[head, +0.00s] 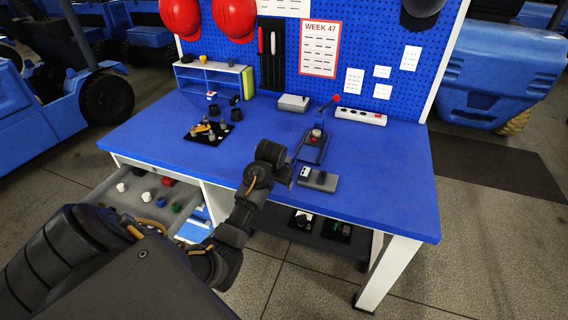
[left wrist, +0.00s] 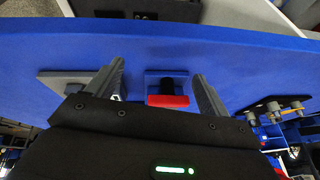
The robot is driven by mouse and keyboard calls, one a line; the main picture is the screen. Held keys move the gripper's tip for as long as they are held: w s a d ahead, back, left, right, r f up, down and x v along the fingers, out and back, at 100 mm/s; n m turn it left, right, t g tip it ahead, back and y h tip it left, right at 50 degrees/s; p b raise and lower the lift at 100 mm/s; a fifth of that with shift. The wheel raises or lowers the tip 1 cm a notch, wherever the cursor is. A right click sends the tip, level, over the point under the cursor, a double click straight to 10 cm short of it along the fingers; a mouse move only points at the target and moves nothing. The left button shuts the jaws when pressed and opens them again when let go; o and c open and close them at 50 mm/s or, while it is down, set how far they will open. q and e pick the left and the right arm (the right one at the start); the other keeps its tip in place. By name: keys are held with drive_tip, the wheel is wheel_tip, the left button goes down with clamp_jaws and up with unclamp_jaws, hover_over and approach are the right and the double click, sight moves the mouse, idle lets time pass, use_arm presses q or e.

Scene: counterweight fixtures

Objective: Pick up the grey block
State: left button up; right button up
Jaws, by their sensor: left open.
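Several things on the blue bench are grey, and I cannot tell for certain which is the grey block. A flat grey slab (head: 318,180) lies near the front edge, just right of my left gripper (head: 287,173); it also shows at the left in the left wrist view (left wrist: 66,80). A low grey box (head: 293,103) sits at the back. In the left wrist view my left gripper (left wrist: 162,82) is open. A red bar on a dark post (left wrist: 168,100) shows between its fingers, apparently not gripped. My right gripper is not in view.
A dark fixture (head: 313,146) with a red-topped piece stands behind the gripper. A black mat with pegs (head: 208,132) is at left. A power strip (head: 360,117) and a small shelf (head: 214,78) stand at the back. An open drawer (head: 140,188) is below. The bench's right side is clear.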

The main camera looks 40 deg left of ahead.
use_arm(q)
drive_tip(key=w+a+r+n+h, duration=0.1)
drive_tip(key=w+a+r, duration=0.4)
drive_tip(key=w+r, duration=0.3)
drive_tip(key=shift+p+x, duration=0.6)
drive_tip(key=shift+x, duration=4.4)
drive_tip(key=shift+s, duration=0.1)
drive_tip(key=c, duration=1.1)
